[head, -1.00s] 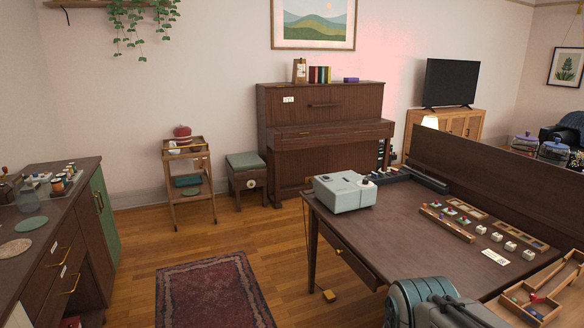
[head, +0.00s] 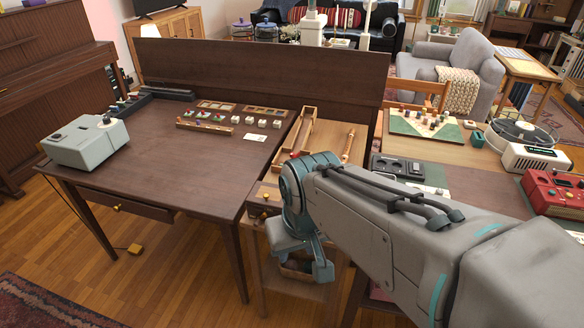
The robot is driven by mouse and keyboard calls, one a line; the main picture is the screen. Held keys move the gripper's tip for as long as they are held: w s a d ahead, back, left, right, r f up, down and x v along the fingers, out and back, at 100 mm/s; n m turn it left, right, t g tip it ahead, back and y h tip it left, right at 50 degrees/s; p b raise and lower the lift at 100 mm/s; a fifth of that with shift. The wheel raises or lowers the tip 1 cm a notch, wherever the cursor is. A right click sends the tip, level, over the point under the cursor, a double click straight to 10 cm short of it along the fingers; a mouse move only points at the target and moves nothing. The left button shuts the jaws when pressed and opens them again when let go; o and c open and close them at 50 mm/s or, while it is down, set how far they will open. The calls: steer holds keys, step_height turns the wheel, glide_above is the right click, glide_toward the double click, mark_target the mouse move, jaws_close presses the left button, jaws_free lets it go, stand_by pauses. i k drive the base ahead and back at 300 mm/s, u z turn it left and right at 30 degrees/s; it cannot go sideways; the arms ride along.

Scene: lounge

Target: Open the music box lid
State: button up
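I cannot pick out a music box with certainty in the head view. My gripper (head: 318,266) hangs low at the middle, at the end of my grey and teal arm, in front of a small wooden stand beside the dark desk. Its fingers are partly hidden by the arm and seen at a poor angle, so their opening is unclear. I see nothing held in it.
At right, a table holds a game board (head: 425,127), a turntable (head: 522,132) and a red device (head: 553,190).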

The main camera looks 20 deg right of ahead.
mark_target(266, 195)
steer(key=z, duration=0.15)
steer(key=k, duration=0.95)
steer(key=u, duration=0.95)
steer(key=i, duration=0.85)
steer(key=z, duration=0.65)
steer(key=i, duration=0.7)
steer(key=z, duration=1.15)
steer(key=i, duration=0.25)
steer(key=z, duration=0.15)
